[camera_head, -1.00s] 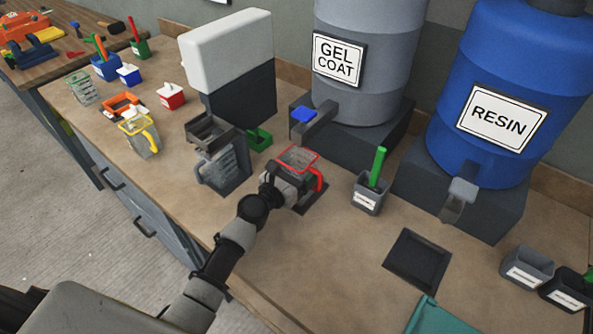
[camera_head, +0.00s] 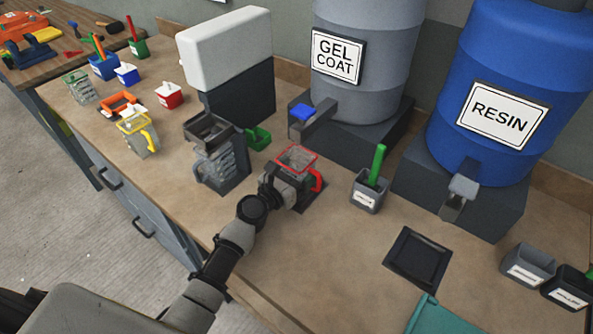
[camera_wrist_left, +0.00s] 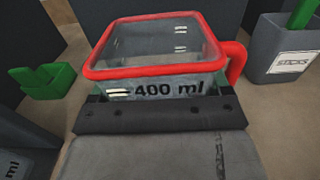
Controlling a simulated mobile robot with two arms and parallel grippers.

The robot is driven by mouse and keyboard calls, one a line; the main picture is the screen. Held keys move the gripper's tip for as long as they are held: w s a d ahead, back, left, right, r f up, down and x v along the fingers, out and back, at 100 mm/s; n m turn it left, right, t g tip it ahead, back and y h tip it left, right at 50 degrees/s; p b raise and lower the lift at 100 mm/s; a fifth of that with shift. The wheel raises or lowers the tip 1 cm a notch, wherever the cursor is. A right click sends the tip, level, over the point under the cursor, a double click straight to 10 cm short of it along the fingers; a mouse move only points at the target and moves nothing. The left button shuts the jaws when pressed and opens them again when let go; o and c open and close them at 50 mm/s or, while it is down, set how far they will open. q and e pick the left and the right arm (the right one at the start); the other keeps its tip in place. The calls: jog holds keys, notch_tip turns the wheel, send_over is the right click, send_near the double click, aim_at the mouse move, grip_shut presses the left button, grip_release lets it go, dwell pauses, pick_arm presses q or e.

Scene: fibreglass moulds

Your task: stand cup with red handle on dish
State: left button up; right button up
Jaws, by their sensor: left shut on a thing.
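The clear cup with red rim and red handle (camera_head: 318,179) stands upright near the middle of the bench in the head view. It fills the upper middle of the left wrist view (camera_wrist_left: 160,68), with "400 ml" on its near side. My left gripper (camera_head: 292,186) is shut on this cup from the near side. Another dark, shallow square dish (camera_head: 418,259) lies empty to the right. My right gripper is not in view.
A grey sticks cup (camera_head: 368,195) stands right of the held cup, and a dark dispenser (camera_head: 217,150) stands left. The gel coat drum (camera_head: 365,90) and blue resin drum (camera_head: 490,60) stand behind. A teal object (camera_head: 440,318) lies in front of the empty dish.

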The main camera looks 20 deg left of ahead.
pick_arm(q)
jog(key=shift+s+f, duration=0.2)
jog(key=shift+f, duration=0.35)
jog(key=o, duration=0.9)
jog(key=shift+c, duration=0.2)
jog(key=shift+s+a+f, duration=0.1)
jog(key=shift+s+f, duration=0.05)
jog(key=shift+s, duration=0.35)
jog(key=v, duration=0.5)
jog(key=r+b+v, duration=0.1)
jog(key=v, duration=0.2)
jog(key=shift+a, duration=0.15)
jog(key=shift+s+a+r, duration=0.15)
jog(key=shift+s+a, duration=0.1)
jog(key=shift+s, duration=0.4)
